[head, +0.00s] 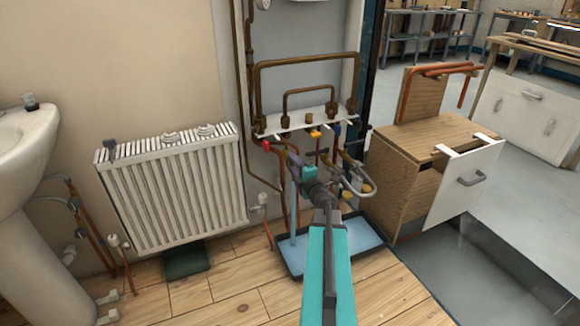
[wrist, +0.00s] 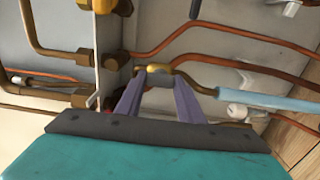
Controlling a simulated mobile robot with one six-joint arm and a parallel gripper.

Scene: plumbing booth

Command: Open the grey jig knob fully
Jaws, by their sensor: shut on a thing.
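My gripper (head: 293,163) reaches down to the pipework under the white shelf in the head view. The knob sits at a brass fitting (wrist: 157,68) on a copper pipe. The fingers cover part of the knob, and its turn angle cannot be told. In the head view the knob is hidden behind my gripper.
A red handle (head: 266,146) and a yellow handle (head: 316,133) are close by. A blue tray (head: 357,240) lies below on the floor. A white radiator (head: 175,190) stands left, a wooden cabinet (head: 400,185) right. In the wrist view, a light-blue tube (wrist: 260,100) is right of the fingers.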

